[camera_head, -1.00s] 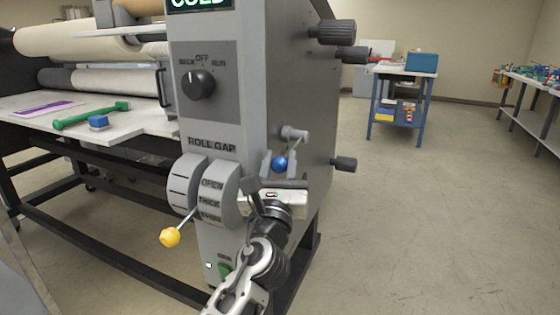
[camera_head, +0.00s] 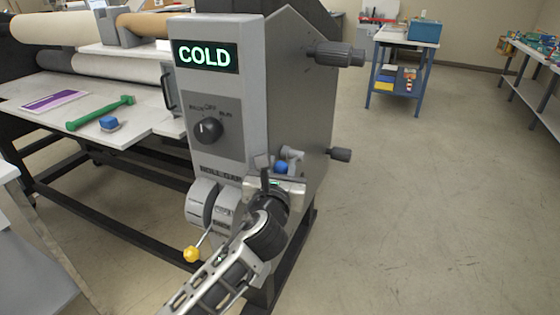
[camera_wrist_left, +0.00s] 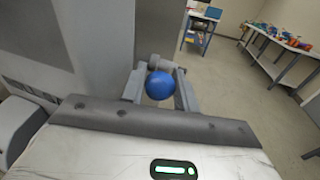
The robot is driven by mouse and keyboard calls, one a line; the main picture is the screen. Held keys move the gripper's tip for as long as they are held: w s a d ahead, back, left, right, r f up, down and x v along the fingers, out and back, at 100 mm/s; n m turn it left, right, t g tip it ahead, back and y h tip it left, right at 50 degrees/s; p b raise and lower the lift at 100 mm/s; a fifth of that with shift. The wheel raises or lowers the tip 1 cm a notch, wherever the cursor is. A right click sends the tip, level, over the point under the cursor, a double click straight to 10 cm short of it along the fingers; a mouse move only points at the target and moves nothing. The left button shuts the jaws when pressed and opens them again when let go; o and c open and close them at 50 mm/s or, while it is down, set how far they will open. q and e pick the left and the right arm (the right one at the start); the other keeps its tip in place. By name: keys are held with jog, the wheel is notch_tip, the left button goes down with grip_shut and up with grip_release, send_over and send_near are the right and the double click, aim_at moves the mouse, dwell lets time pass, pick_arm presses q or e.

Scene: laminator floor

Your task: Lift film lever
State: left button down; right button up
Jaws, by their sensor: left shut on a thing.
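The film lever shows as a blue ball knob (camera_head: 281,168) low on the right side of the grey laminator cabinet (camera_head: 300,95), just below a grey pivot (camera_head: 293,154). My left gripper (camera_head: 280,172) reaches up to it from below. In the left wrist view the blue knob (camera_wrist_left: 160,86) sits between the two grey fingers (camera_wrist_left: 160,92), which are shut on it. The lever's arm is mostly hidden behind the knob and the gripper. My right gripper is out of view.
A yellow-knobbed lever (camera_head: 191,254) sticks out beside the roll-gap dial (camera_head: 212,207), left of my arm. Dark knobs (camera_head: 340,55) jut from the cabinet's side. Floor to the right is clear.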

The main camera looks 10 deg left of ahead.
pick_arm(q)
jog(key=shift+w+d+r+g, duration=0.1)
jog(key=shift+w+r+g, duration=0.1)
jog(key=shift+r+g, duration=0.25)
jog(key=shift+w+r+g, duration=0.2)
jog(key=shift+r+g, duration=0.25)
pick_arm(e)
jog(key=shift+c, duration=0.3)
